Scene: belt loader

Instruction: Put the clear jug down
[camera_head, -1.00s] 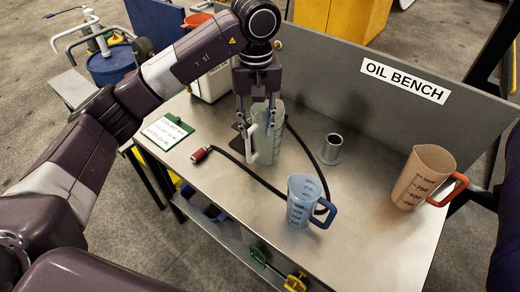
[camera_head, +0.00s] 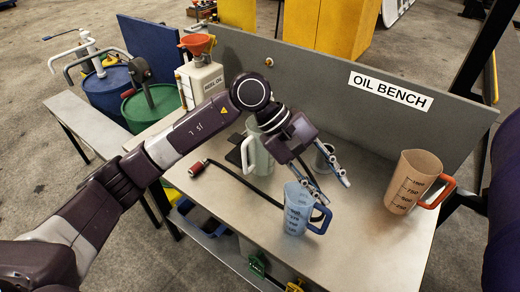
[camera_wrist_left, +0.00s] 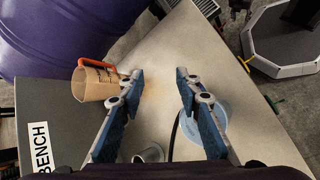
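The clear jug (camera_head: 258,158), greenish and see-through with a pale handle, stands upright on the grey bench top (camera_head: 366,232), partly hidden behind my left arm. My left gripper (camera_head: 335,192) is to the right of it, apart from it, above the bench near the blue jug (camera_head: 297,212). In the left wrist view my left gripper (camera_wrist_left: 158,73) has its fingers spread, with only bare bench between them. The blue jug (camera_wrist_left: 215,118) shows there partly behind one finger. My right gripper is not in view.
A brown jug with an orange handle (camera_head: 412,184) stands at the right of the bench. A metal cup (camera_head: 324,158) is behind my gripper. A black hose with a red end (camera_head: 197,168) lies on the bench. The OIL BENCH panel (camera_head: 320,82) closes the back. The front right is clear.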

